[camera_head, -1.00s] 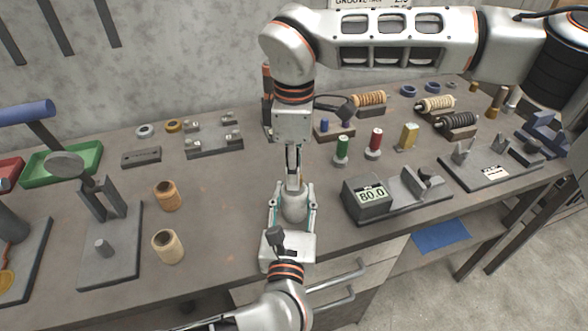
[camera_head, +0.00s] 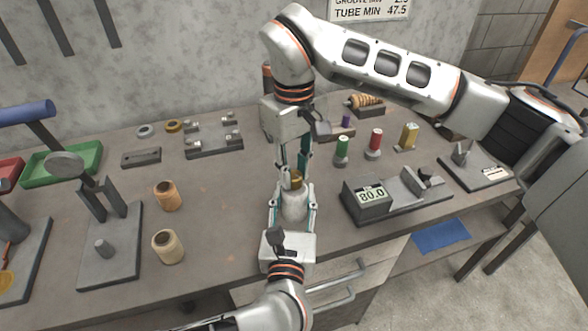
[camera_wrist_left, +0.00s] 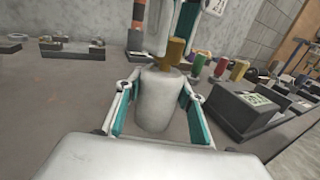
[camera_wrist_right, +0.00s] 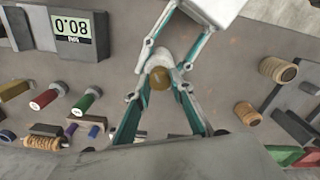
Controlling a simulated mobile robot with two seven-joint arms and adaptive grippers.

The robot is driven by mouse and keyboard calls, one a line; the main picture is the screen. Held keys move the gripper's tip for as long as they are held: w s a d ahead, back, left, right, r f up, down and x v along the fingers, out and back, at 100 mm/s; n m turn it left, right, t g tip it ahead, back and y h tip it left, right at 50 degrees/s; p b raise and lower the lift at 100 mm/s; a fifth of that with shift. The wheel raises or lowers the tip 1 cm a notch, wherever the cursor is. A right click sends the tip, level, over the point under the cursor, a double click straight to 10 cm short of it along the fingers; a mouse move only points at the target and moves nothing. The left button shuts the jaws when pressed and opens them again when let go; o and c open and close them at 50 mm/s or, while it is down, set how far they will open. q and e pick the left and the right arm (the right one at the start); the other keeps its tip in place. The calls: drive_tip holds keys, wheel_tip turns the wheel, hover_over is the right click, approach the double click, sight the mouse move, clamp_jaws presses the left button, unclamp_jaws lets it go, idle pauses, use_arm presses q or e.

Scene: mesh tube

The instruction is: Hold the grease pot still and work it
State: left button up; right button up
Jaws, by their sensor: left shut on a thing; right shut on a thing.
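The grease pot is a pale, rounded pot (camera_head: 294,204) near the bench's front edge, upright, with a brass-coloured top piece (camera_head: 296,180). My left gripper (camera_head: 293,205) is shut on the pot's body, one finger on each side; the left wrist view shows the pale body (camera_wrist_left: 158,100) between the teal pads. My right gripper (camera_head: 293,168) comes down from above and is shut on the brass top piece, which also shows in the right wrist view (camera_wrist_right: 160,78). The exact finger contact is partly hidden.
A gauge block reading 80.0 (camera_head: 368,197) stands close on the right. Two tan spools (camera_head: 168,246) (camera_head: 167,196) and a grey stand (camera_head: 112,262) are to the left. Bare bench lies between them and the pot.

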sight(294, 174)
drive_tip(key=shift+m, duration=0.7)
drive_tip(key=o, duration=1.1)
wheel_tip(294, 174, up, 12)
